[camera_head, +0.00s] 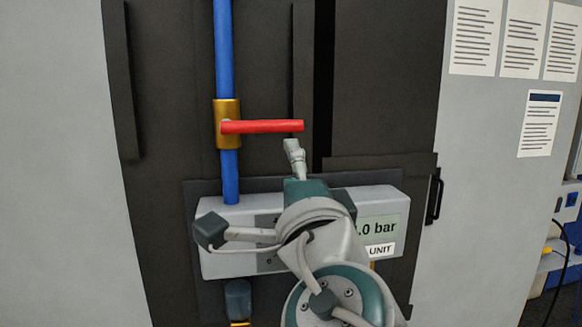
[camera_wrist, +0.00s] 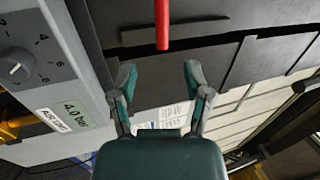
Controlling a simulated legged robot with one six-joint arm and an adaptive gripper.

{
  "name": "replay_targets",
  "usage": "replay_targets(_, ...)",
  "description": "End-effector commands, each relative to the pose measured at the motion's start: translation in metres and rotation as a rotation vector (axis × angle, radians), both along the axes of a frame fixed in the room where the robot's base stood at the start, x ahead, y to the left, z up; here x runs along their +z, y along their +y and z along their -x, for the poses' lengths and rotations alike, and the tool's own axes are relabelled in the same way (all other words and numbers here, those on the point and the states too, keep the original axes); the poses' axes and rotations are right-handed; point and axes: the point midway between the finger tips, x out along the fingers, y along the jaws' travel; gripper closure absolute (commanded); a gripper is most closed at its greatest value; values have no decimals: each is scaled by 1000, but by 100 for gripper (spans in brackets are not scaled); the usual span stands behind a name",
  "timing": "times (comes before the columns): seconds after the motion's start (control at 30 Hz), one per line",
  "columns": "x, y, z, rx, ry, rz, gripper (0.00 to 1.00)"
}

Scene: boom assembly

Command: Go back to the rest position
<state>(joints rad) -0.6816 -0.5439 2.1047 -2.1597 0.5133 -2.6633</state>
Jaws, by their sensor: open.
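My gripper (camera_head: 293,152) is raised in front of the panel, just below the free end of the red valve lever (camera_head: 262,127). In the wrist view my gripper (camera_wrist: 159,76) is open, with two separated fingers and nothing between them. The red lever (camera_wrist: 162,24) shows there beyond the fingertips, apart from them. In the head view the lever lies horizontal, across the vertical blue pipe (camera_head: 224,60), at the brass valve body (camera_head: 227,112). My arm covers the middle of the grey pressure unit (camera_head: 228,263).
The unit's display (camera_wrist: 75,115) seems to read 4.0 bar, with a knob (camera_wrist: 17,70) beside it. Dark cabinet doors (camera_head: 385,80) stand behind. A black door handle (camera_head: 435,197) is at the right. Paper sheets (camera_head: 540,123) hang on the grey wall.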

Motion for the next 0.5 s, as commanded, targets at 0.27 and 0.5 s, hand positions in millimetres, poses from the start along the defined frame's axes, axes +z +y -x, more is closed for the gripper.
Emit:
replay_targets(0.27,-32,-46,-14,-49,182,-455,38)
replay_targets(0.5,-99,-119,-17,-196,358,-1322,38)
